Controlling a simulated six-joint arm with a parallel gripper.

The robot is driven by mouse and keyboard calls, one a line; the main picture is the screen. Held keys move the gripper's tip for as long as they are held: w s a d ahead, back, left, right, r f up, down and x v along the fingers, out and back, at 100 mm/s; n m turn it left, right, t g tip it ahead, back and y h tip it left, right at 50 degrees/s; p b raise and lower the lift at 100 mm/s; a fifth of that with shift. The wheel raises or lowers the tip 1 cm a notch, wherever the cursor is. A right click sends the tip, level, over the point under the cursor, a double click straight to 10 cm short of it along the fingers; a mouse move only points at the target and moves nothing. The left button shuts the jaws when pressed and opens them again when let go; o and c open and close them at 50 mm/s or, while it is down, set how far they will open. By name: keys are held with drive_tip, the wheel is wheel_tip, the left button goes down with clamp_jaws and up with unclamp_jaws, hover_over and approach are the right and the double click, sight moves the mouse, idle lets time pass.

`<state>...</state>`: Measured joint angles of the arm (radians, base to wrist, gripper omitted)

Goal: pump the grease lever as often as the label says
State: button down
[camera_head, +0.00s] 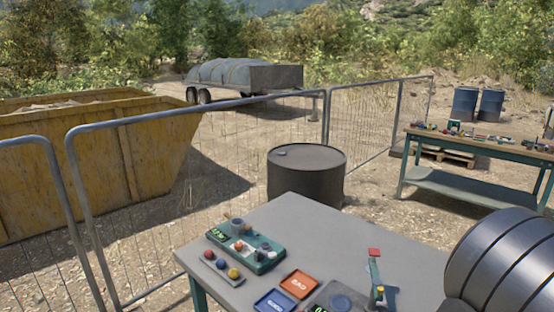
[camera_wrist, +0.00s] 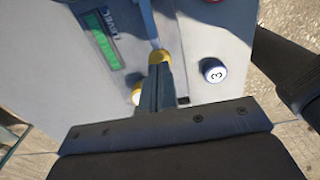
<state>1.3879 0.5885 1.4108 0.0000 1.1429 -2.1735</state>
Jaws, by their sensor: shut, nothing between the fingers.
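In the wrist view my gripper (camera_wrist: 160,75) is shut and empty, its fingers together. Its tips are at a yellow knob (camera_wrist: 160,57), overlapping it in the picture; I cannot tell whether they touch. A pale blue-grey bar (camera_wrist: 148,22) runs from the knob towards the top edge and may be the grease lever. A second yellow-and-white round part (camera_wrist: 136,95) is partly hidden by the fingers.
In the head view the grey table (camera_head: 300,222) holds a green device (camera_head: 268,262), a tray of coloured balls, a red BAD tray (camera_head: 299,284) and a blue tray (camera_head: 273,302). A dark barrel (camera_head: 300,182) stands behind. The table's rear right is clear.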

drive_tip(key=shift+f, duration=2)
drive_tip(key=shift+r, duration=1.65)
drive_tip(key=shift+f, duration=1.65)
drive_tip(key=shift+r, duration=1.65)
drive_tip(key=shift+f, duration=0.15)
